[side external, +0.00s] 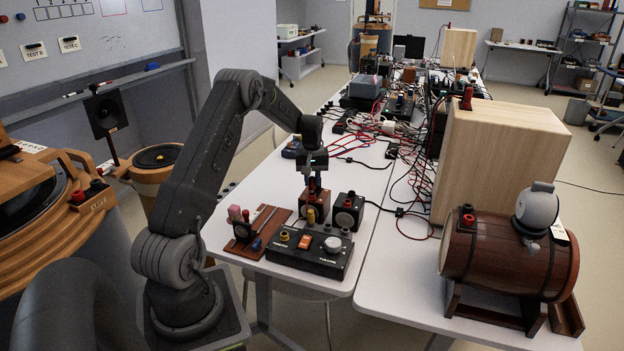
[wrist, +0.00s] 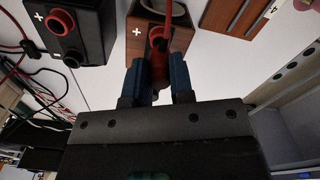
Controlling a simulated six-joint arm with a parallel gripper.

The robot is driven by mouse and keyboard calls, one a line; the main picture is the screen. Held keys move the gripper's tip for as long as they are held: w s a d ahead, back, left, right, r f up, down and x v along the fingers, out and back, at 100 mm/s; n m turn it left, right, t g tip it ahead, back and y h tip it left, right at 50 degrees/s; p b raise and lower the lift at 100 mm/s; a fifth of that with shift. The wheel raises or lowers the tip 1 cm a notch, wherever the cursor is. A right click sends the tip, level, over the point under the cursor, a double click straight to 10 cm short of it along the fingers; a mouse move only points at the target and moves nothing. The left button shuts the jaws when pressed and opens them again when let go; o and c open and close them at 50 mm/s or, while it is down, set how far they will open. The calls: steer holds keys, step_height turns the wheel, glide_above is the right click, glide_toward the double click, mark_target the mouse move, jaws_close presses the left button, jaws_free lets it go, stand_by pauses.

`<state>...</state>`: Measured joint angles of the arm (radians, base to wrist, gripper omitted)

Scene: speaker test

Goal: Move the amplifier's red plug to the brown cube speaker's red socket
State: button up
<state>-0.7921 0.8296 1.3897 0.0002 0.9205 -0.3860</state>
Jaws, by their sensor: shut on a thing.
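My gripper (wrist: 158,85) is shut on a red plug (wrist: 159,62), with its blue fingers on both sides and a red cable running up from it. In the side view my gripper (side external: 313,186) is just above the brown cube speaker (side external: 316,205). The wrist view shows the speaker (wrist: 134,42) directly beyond the plug, with a white plus mark. The black amplifier (side external: 310,252), with orange switch and white knob, lies in front of the speaker.
A black cube speaker (side external: 348,212) stands close to the right of the brown one; its red socket (wrist: 58,22) shows in the wrist view. A wooden board (side external: 258,232) with small parts lies left. A barrel speaker (side external: 505,255) and tangled cables are right.

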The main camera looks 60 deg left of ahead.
steer(key=shift+f, duration=0.9)
stand_by(1.4)
steer(key=o, duration=1)
steer(key=shift+c, duration=0.2)
steer(key=shift+r, duration=3.8)
